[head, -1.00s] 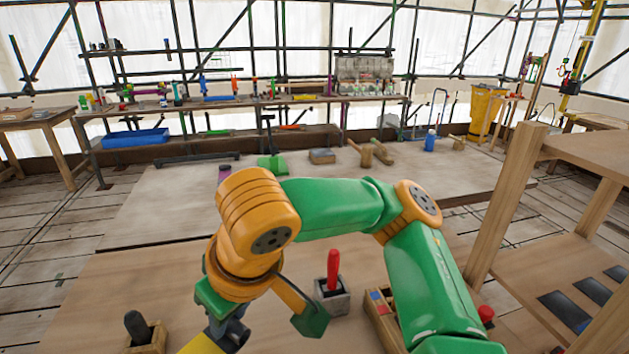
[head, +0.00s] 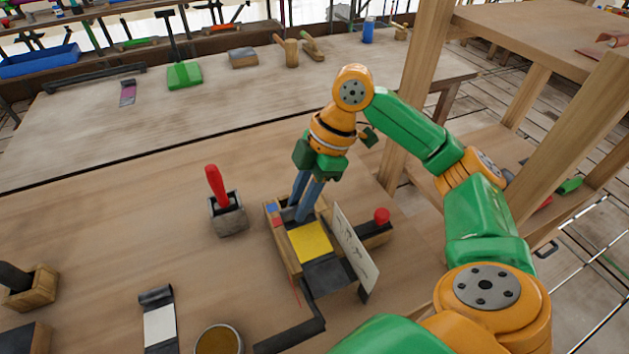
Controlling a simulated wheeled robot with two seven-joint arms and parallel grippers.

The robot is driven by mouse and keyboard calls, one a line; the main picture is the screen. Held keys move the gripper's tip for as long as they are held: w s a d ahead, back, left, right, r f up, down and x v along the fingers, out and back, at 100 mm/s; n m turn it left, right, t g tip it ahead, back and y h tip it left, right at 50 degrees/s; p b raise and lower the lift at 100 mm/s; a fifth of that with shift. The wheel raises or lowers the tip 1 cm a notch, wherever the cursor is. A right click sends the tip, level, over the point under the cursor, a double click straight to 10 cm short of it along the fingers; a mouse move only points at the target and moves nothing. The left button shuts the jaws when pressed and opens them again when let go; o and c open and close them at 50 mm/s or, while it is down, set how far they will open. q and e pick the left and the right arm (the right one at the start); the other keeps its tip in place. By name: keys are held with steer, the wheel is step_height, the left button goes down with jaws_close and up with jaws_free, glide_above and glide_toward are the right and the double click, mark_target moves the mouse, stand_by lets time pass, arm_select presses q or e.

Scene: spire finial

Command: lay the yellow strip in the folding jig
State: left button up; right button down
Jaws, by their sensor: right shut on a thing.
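The yellow strip (head: 311,241) shows as a flat yellow piece at the folding jig, in line with the jig's dark plate. I cannot tell whether it rests on the jig or hangs just above it. The folding jig (head: 283,244) has a wooden side rail with red and blue marks, a dark plate and a red-knobbed lever. My right gripper (head: 302,211) points down at the far end of the strip, its blue-grey fingers shut on it. The fingertips partly hide that end. My left gripper is out of view.
A white card (head: 356,250) with markings stands tilted along the jig's right side. A red-handled tool in a grey block (head: 228,214) stands to the left. A round tin (head: 218,341) and a dark-and-white strip piece (head: 159,322) lie nearer. The bench's left middle is clear.

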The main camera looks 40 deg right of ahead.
steer(key=d+f, duration=0.1)
steer(key=w+d+f, duration=0.1)
steer(key=f, duration=0.1)
steer(key=w+d+f, duration=0.1)
steer(key=shift+w+d+f, duration=0.1)
steer(key=shift+d+f, duration=0.05)
steer(key=shift+f, duration=0.15)
step_height(320, 180, down, 3)
steer(key=shift+w+r+p, duration=0.1)
steer(key=shift+r+p, duration=0.05)
steer(key=shift+p, duration=0.25)
steer(key=shift+f, duration=0.35)
steer(key=shift+d+f, duration=0.1)
steer(key=c, duration=0.7)
jaws_free()
steer(key=shift+o, duration=0.2)
steer(key=v, duration=1.2)
